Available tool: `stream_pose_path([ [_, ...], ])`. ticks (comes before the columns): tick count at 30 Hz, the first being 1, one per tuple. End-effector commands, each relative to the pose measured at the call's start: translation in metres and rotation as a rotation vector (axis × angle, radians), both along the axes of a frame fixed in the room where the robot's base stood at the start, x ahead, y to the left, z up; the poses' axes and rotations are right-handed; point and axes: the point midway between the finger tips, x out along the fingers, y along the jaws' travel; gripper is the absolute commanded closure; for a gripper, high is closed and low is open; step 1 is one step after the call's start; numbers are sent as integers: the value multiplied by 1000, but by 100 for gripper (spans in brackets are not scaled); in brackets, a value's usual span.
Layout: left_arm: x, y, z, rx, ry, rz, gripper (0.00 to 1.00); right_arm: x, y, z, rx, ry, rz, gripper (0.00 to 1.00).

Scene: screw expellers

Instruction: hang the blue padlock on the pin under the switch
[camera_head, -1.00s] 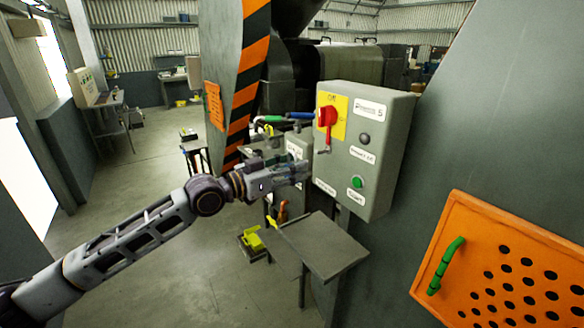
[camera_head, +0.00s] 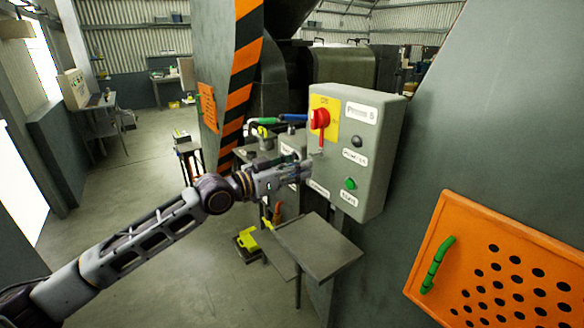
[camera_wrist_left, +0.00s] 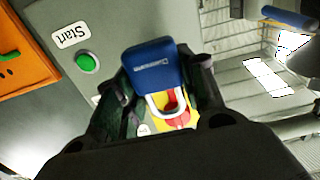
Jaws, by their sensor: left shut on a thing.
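The blue padlock (camera_wrist_left: 153,70) shows in the left wrist view, its body between my left gripper's fingers and its silver shackle (camera_wrist_left: 165,104) in front of the red and yellow switch. My left gripper (camera_head: 296,178) is shut on it, just left of the grey control box (camera_head: 373,120) in the head view. The padlock cannot be made out in the head view. The red switch (camera_head: 319,118) sits on a yellow plate on the box front, with a thin red pin (camera_head: 321,146) below it. The pin cannot be made out in the wrist view. My right gripper is not in view.
A green Start button (camera_head: 350,184) is low on the box and shows in the wrist view (camera_wrist_left: 87,62). A small grey table (camera_head: 315,247) stands below the box. An orange perforated panel (camera_head: 470,220) with a green handle is at the right.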

Motion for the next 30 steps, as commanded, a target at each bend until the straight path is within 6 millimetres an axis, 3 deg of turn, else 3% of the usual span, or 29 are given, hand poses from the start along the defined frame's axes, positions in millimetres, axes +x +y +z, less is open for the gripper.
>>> stream_pose_path([
  [30,5,-6,1,-1,-1,0,86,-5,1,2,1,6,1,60],
])
